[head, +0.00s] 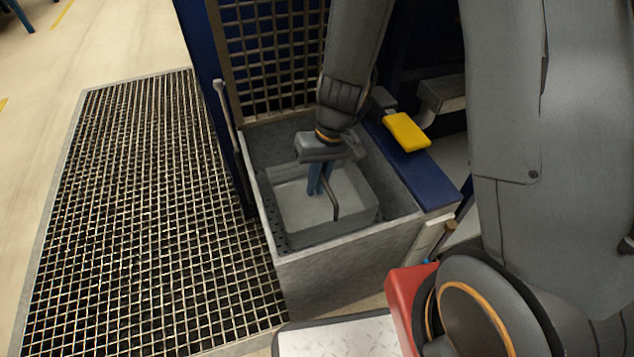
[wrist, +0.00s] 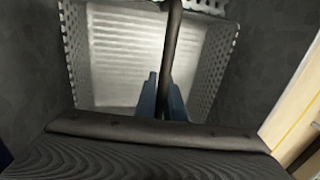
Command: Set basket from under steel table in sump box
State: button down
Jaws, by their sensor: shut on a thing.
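The basket (head: 309,207) is a light grey perforated container with a dark handle (head: 334,203). It sits down inside the grey open-topped sump box (head: 345,264), below its rim. My gripper (head: 320,188) reaches down into the box, with its blue fingers shut on the handle. In the wrist view the fingers (wrist: 162,98) close around the dark handle (wrist: 172,45), and the basket (wrist: 120,55) lies beyond them with its perforated walls showing. Whether the basket's base touches the box floor cannot be told.
A metal floor grating (head: 150,215) lies left of the box. A blue cabinet frame with a mesh panel (head: 280,55) stands behind it. A yellow block (head: 406,131) is on the blue ledge at the right. A lever rod (head: 226,115) stands by the box's back left corner.

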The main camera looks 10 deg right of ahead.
jog(key=shift+f, duration=0.15)
jog(key=c, duration=1.8)
grip_release()
jog(key=shift+o, duration=0.2)
notch_tip(320, 180, up, 8)
jog(key=d+p, duration=0.1)
jog(key=p, duration=0.2)
jog(key=shift+w+d+f+p, duration=0.15)
jog(key=shift+d+p, duration=0.1)
jog(key=shift+p, duration=0.15)
jog(key=s+a+r+n, duration=0.2)
jog(key=s+a+r, duration=0.3)
jog(key=s+r, duration=0.4)
jog(key=s+a+r+n, duration=0.2)
jog(key=s+a+r, duration=0.3)
jog(key=s+r, duration=0.35)
jog(key=d+r+m+h+p, duration=0.1)
jog(key=d+r+m+p, duration=0.2)
jog(key=d+r+p, duration=0.7)
jog(key=d+r+m+h+p, duration=0.1)
jog(key=d+r+m+p, duration=0.2)
jog(key=d+r+p, duration=0.7)
notch_tip(320, 180, up, 6)
jog(key=s+p, duration=0.1)
jog(key=p, duration=1.1)
jog(key=shift+d, duration=0.2)
